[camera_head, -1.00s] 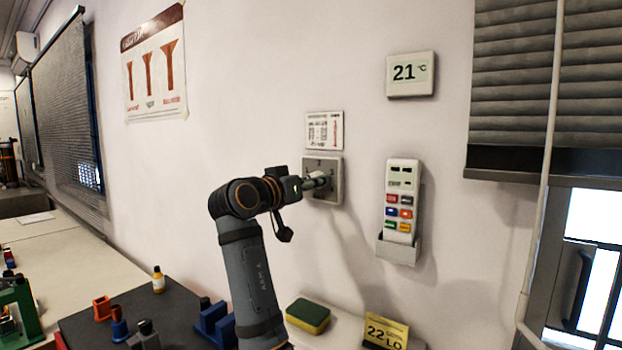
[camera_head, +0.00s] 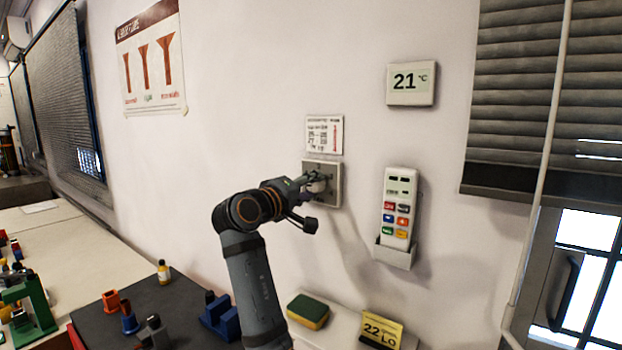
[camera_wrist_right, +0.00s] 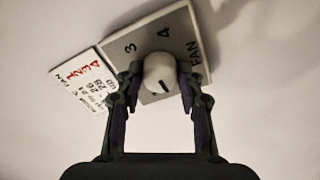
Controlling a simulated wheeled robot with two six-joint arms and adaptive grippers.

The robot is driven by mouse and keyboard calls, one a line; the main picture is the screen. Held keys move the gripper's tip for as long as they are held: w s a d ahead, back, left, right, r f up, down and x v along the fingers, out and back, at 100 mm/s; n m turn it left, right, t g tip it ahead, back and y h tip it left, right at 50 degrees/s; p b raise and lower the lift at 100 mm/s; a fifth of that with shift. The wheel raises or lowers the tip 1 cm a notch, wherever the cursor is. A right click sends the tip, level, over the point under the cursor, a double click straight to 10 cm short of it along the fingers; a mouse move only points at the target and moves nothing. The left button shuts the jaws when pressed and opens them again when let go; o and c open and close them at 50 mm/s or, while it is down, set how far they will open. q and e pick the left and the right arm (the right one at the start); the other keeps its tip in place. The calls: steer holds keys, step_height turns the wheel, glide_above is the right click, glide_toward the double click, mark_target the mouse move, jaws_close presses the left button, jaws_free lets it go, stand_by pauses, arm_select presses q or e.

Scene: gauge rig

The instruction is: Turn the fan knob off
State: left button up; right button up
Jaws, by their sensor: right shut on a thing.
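The fan knob (camera_wrist_right: 160,76) is a round whitish dial with a dark pointer mark, on a grey wall plate (camera_wrist_right: 180,32) marked FAN, with 3 and 4 legible. In the head view the plate (camera_head: 335,190) is on the wall at the middle, with the knob mostly hidden by my gripper. My right gripper (camera_head: 318,183) reaches it from the left and front. In the right wrist view my right gripper (camera_wrist_right: 160,82) has its fingers on both sides of the knob, shut on it. The other numbers are hidden. My left gripper is not in view.
A printed card (camera_head: 324,134) is just above the plate. A remote (camera_head: 397,208) in a wall holder and a thermostat (camera_head: 410,84) reading 21 °C are to the right. Below are a sponge (camera_head: 308,311) and a yellow sign (camera_head: 381,329).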

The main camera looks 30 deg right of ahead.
steer(key=n+p, duration=0.2)
steer(key=n, duration=0.1)
steer(key=shift+r, duration=0.1)
steer(key=shift+n+p, duration=1)
steer(key=o, duration=1.2)
